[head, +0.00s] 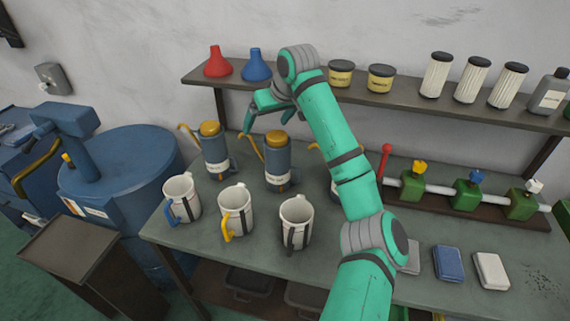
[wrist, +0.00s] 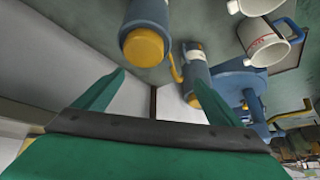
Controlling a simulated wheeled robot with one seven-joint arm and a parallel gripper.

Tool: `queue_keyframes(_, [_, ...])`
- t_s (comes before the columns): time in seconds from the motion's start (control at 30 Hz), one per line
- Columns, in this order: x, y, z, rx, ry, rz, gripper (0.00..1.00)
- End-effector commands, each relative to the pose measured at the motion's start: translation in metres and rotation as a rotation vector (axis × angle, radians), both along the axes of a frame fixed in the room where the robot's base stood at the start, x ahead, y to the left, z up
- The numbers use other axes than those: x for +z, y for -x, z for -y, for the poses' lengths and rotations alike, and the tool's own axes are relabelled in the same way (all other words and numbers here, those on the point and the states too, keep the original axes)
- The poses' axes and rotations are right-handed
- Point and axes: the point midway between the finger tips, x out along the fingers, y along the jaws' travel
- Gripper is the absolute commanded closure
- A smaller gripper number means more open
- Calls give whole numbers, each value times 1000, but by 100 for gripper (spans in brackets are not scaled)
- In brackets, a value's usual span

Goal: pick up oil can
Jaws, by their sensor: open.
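Two blue oil cans with yellow caps and thin yellow spouts stand upright on the bench: the left can (head: 215,157) and the middle can (head: 278,165). A third can, to the right, is mostly hidden behind my arm. My gripper (head: 270,122) is open and empty, above and behind the middle can near the shelf edge. In the wrist view, the fingers (wrist: 158,82) are spread apart with nothing between them. The middle can (wrist: 150,15) appears beyond the fingers at top centre, and the left can (wrist: 197,73) lies right of it. Neither touches the fingers.
Several white mugs (head: 236,207) stand in front of the cans. A shelf (head: 305,90) with funnels, tins and filters runs behind. A green valve manifold (head: 465,194) sits to the right. A blue drum-shaped machine (head: 120,175) stands at left.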

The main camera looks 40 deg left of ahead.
Motion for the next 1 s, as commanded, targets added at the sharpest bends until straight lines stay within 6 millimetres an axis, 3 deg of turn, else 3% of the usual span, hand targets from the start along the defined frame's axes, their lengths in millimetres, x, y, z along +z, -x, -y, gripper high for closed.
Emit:
queue_keyframes(0.1, [-26, -13, 31, 4, 116, 12, 11])
queue_keyframes(0.23, [-42, -18, 45, 10, 171, 14, 11])
queue_keyframes(0.5, [-78, -23, 33, 9, 177, 14, 11])
queue_keyframes(0.77, [-95, -24, 26, 10, 175, 15, 11])
queue_keyframes(1.0, [-126, -21, 18, 9, 176, 14, 11])
